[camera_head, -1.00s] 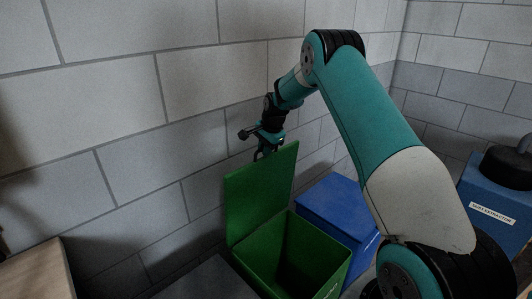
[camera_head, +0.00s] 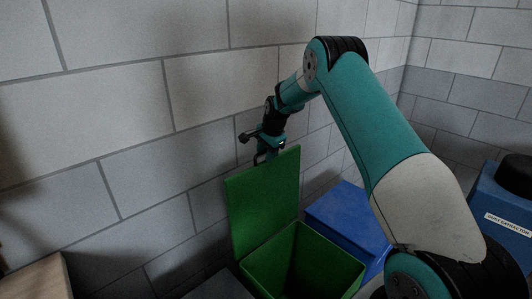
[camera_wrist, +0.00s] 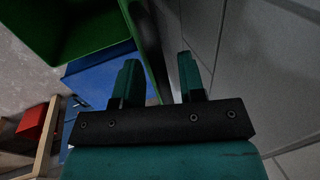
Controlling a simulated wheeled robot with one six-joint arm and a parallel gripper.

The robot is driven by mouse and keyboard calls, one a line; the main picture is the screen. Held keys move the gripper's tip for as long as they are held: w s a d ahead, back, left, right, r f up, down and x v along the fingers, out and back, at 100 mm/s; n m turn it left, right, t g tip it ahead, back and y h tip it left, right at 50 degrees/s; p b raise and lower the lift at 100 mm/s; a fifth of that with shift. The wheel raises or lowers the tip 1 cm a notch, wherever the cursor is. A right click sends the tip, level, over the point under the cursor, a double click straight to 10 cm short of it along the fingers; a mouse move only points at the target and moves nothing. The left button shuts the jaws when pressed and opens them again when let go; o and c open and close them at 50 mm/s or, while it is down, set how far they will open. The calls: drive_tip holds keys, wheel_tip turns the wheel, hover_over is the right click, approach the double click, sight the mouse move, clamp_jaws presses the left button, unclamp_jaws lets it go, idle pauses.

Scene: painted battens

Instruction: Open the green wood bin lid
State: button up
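The green bin (camera_head: 306,262) stands against the wall with its inside exposed. Its green lid (camera_head: 262,200) is raised and stands nearly upright at the back, close to the wall. My gripper (camera_head: 261,157) is at the lid's top edge. In the wrist view, the fingers of my gripper (camera_wrist: 158,82) are spread apart, with the lid's thin edge (camera_wrist: 146,50) running between them. I see no firm closing on it. Part of the green bin (camera_wrist: 70,30) shows at the top left there.
A blue bin (camera_head: 348,221) stands right beside the green one. A blue dust extractor (camera_head: 503,205) is at the far right. A wooden surface (camera_head: 38,278) is at the lower left. The block wall (camera_head: 120,120) is close behind the lid.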

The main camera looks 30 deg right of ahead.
drive_tip(key=shift+a, duration=0.2)
drive_tip(key=b+v, duration=0.3)
drive_tip(key=v, duration=1.4)
drive_tip(key=shift+r, duration=0.25)
drive_tip(key=shift+o, duration=0.2)
